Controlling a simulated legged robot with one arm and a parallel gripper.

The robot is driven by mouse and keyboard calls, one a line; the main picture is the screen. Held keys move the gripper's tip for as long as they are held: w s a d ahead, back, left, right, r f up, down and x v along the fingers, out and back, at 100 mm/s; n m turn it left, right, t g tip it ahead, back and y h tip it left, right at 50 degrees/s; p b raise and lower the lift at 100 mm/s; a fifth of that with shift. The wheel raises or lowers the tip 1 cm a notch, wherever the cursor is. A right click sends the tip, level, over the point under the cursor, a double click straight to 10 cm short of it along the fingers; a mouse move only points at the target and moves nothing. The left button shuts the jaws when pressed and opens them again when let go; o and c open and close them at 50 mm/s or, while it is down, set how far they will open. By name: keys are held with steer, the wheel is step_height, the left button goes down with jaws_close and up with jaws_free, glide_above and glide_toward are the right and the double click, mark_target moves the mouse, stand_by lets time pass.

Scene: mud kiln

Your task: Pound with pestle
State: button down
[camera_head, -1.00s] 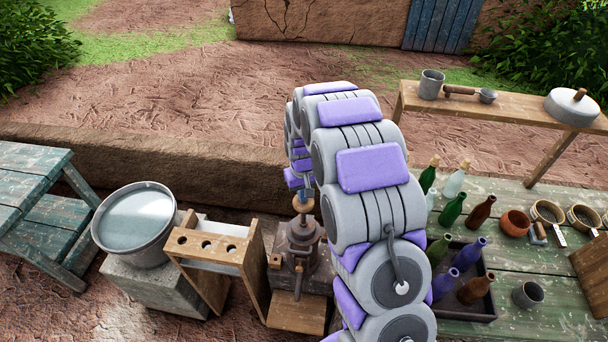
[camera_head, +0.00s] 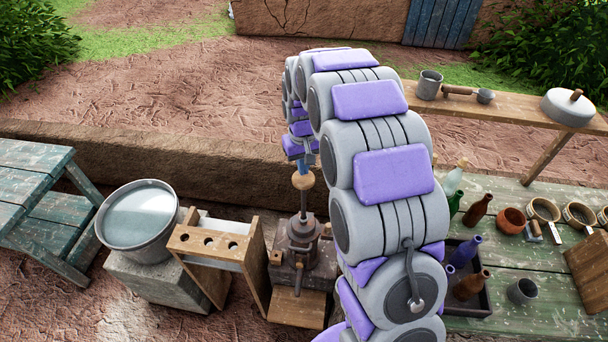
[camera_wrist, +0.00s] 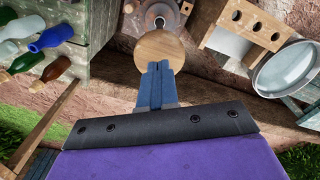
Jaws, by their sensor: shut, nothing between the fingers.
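The pestle (camera_head: 303,181) has a round wooden knob on top of a thin upright shaft. The shaft goes down into a dark metal mortar (camera_head: 301,234) that stands on a wooden base. My gripper (camera_head: 303,169) points down right above the knob. In the wrist view, the blue fingers of my gripper (camera_wrist: 159,70) are shut together, with their tips at the knob (camera_wrist: 159,48). I cannot tell whether they touch it. The mortar (camera_wrist: 160,12) shows beyond the knob, which partly covers it.
A wooden rack (camera_head: 212,243) with holes and a water-filled metal bucket (camera_head: 138,218) stand left of the mortar. A green table (camera_head: 540,275) with bottles, pots and a dark crate (camera_head: 470,309) is to the right. A low mud wall (camera_head: 150,164) runs behind.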

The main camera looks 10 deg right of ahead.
stand_by(0.4)
steer(key=shift+r+p, duration=0.6)
steer(key=shift+r, duration=1.9)
